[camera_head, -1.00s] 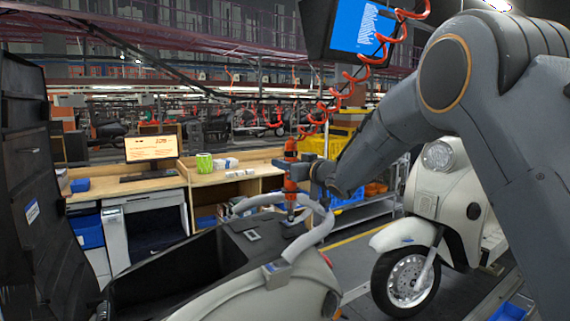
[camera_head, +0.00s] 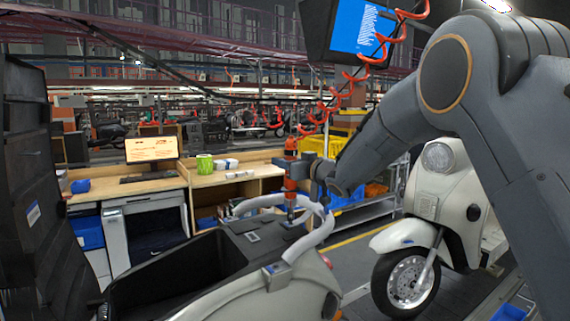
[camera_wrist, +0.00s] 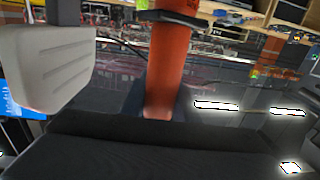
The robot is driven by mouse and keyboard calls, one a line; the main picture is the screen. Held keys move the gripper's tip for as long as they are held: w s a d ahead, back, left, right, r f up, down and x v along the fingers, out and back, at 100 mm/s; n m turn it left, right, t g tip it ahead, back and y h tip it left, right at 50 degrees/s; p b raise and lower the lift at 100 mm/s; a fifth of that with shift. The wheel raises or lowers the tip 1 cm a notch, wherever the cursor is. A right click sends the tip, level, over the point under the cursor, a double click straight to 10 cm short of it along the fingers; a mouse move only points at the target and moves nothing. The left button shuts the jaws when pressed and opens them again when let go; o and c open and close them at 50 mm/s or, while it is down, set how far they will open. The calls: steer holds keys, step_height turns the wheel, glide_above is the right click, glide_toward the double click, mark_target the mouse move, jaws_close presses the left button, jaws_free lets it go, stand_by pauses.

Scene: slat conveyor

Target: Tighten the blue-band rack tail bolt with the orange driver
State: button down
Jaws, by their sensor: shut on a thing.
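The orange driver (camera_head: 291,172) stands upright in my gripper (camera_head: 297,171), hanging from a coiled red hose. My gripper is shut on its body. The driver's lower end reaches down to the tail of the near cream scooter (camera_head: 305,287), inside the grey looped rack (camera_head: 322,230). Whether the tip touches a bolt cannot be told, and the bolt itself is too small to see. No blue band can be made out clearly. In the wrist view the orange driver body (camera_wrist: 166,65) runs down the middle, with a pale grey finger at left.
A second cream scooter (camera_head: 440,195) stands to the right, behind my arm. A wooden workbench (camera_head: 255,175) with a monitor and a green mug (camera_head: 205,162) is behind. A screen (camera_head: 357,32) hangs above.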

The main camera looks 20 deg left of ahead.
steer(key=shift+r, duration=0.3)
steer(key=shift+r+p, duration=1.3)
steer(key=shift+r, duration=1.45)
